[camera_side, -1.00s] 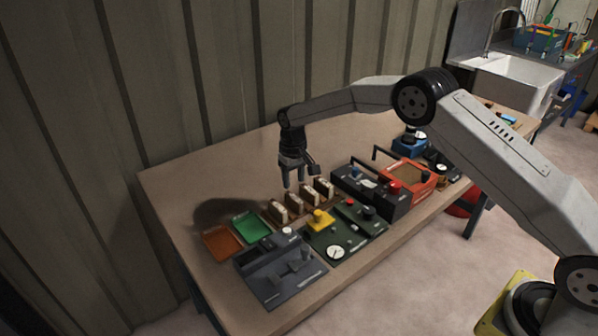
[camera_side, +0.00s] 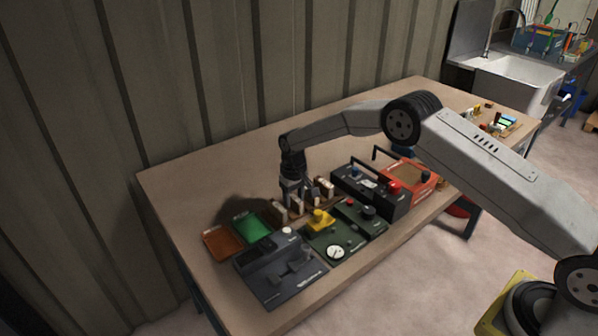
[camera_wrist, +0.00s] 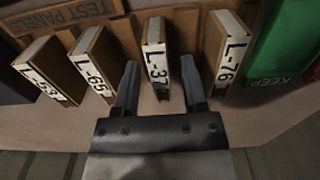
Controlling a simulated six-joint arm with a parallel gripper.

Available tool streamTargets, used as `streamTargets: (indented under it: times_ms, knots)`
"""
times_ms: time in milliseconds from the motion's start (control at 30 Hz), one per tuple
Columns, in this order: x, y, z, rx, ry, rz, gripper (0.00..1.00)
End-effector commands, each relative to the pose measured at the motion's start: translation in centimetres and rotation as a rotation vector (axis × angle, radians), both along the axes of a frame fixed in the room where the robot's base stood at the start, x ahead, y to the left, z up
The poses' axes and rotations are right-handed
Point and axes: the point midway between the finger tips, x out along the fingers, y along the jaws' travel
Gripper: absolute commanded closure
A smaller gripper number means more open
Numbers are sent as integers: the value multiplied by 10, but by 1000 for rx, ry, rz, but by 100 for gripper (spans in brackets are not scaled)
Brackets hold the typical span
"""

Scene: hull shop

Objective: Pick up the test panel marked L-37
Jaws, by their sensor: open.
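The test panel marked L-37 (camera_wrist: 154,62) stands upright in a row of brown panels with white label edges. In the wrist view it is between L-65 (camera_wrist: 92,66) on its left and L-76 (camera_wrist: 229,52) on its right; L-53 (camera_wrist: 48,72) is at the far left. My gripper (camera_wrist: 160,64) is open, with one finger on each side of L-37. Gaps show between the fingers and the panel. In the side view my gripper (camera_side: 294,194) is low over the row and partly hides the panels.
A brown holder marked TEST PANELS (camera_wrist: 70,15) is behind the row. The green KEEP tray (camera_side: 251,228) and an orange-brown tray (camera_side: 222,243) lie to the left in the side view. Grey (camera_side: 280,268) and dark green (camera_side: 335,240) instrument boxes stand in front; black and red cases stand right.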

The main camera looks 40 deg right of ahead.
Motion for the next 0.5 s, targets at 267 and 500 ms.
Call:
streamTargets:
  times_ms: [267, 500]
  knots:
    - [0, 0, 0, 0, 0, 0, 58]
    - [0, 0, 0, 0, 0, 0, 100]
